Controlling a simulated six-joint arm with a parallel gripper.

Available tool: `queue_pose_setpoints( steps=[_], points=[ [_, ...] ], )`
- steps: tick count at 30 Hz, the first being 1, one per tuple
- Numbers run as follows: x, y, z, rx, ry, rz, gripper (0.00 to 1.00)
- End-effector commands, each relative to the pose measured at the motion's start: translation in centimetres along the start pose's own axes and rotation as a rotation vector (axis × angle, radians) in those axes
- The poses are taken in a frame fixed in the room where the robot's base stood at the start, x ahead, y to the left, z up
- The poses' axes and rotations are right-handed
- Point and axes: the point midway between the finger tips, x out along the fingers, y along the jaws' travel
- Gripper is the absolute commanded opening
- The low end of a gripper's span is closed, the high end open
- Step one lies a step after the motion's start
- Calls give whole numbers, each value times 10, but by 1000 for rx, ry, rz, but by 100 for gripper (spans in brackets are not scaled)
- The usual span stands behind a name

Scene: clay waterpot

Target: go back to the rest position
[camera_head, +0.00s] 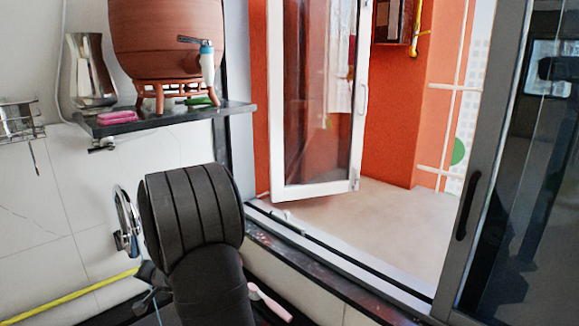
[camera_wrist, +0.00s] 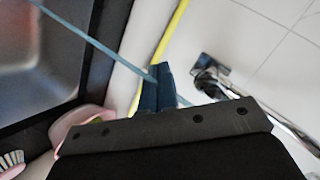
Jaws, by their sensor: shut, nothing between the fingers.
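My gripper (camera_wrist: 165,128) shows in the wrist view as a dark plate with bolts along the bottom. It is shut, and nothing is seen held in it. The round clay waterpot (camera_head: 165,38) stands upright on a clay stand on the wall shelf (camera_head: 235,108), at the upper left of the head view. Its tap (camera_head: 206,62) has a blue lever and a pale spout. My arm is below the shelf, apart from the pot.
A steel jug (camera_head: 88,72) and a pink sponge (camera_head: 118,116) are on the shelf. A chrome faucet (camera_head: 127,222) is left of my arm. An open window (camera_head: 315,90) is to the right.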

Motion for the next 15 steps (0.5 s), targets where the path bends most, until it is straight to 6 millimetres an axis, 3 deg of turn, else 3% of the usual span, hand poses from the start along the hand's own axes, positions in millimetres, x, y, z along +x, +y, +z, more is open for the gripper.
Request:
queue_pose_setpoints(
  steps=[15],
  points=[
    [10,-23,20,-490,-7,231,0]
  ],
)
